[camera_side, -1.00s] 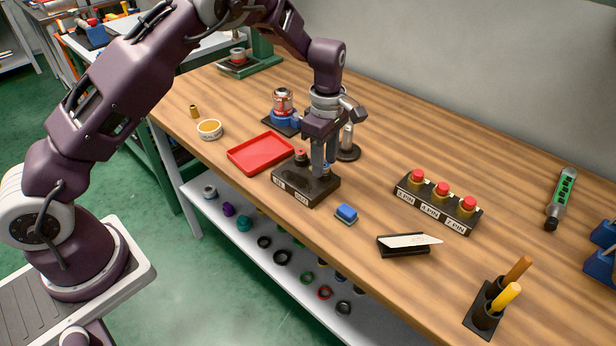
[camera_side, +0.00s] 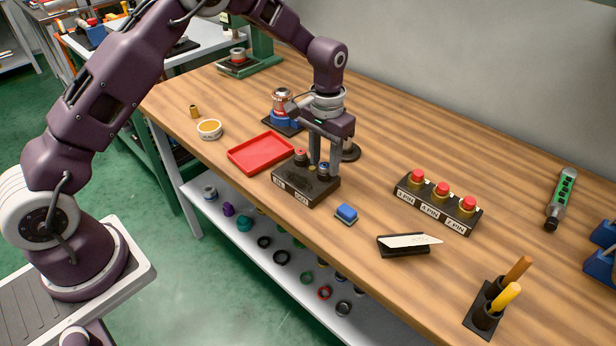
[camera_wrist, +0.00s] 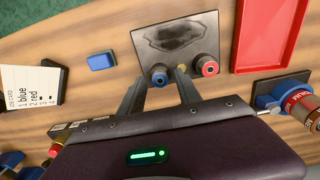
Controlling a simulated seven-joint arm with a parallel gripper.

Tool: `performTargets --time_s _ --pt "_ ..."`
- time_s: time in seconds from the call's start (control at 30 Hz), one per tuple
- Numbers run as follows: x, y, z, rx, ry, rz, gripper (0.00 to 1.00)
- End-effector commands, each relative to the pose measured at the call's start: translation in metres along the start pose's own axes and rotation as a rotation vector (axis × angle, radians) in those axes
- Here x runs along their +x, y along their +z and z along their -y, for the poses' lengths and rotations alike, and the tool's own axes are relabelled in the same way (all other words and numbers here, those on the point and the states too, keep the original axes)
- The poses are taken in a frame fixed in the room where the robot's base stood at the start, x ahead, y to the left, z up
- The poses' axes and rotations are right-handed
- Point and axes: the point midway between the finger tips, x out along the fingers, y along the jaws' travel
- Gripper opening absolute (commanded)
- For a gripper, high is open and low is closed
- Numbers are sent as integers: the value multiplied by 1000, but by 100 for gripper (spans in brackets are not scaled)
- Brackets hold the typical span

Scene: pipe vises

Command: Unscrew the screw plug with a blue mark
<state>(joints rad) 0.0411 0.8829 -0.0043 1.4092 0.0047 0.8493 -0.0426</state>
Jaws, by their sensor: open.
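A dark block (camera_side: 306,190) sits near the bench's front edge, with labels on its front face. In the wrist view, the screw plug with a blue mark (camera_wrist: 160,75) and a plug with a red mark (camera_wrist: 207,67) stand side by side at the near edge of the block (camera_wrist: 178,38). The red plug (camera_side: 301,157) also shows in the side view. My gripper (camera_side: 324,168) is open and points down over the block. In the wrist view its fingertips (camera_wrist: 160,82) lie on either side of the blue-marked plug; contact is not visible. The fingers partly hide that plug in the side view.
A red tray (camera_side: 261,153) lies left of the block and a blue sponge-like piece (camera_side: 346,213) lies to its right. A job card (camera_wrist: 28,90) lists blue, then red. A row of red buttons (camera_side: 440,195) and a black stand (camera_side: 403,248) are farther right.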

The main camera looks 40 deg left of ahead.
Motion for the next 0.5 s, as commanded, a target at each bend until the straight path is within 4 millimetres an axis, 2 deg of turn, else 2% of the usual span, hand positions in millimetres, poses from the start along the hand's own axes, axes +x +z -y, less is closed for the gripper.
performTargets --time_s 0.13,0.33,0.5 --pt "0 0 0 -2 0 0 40" --pt "0 0 0 -3 0 0 1" --pt "0 0 0 -22 0 0 0"
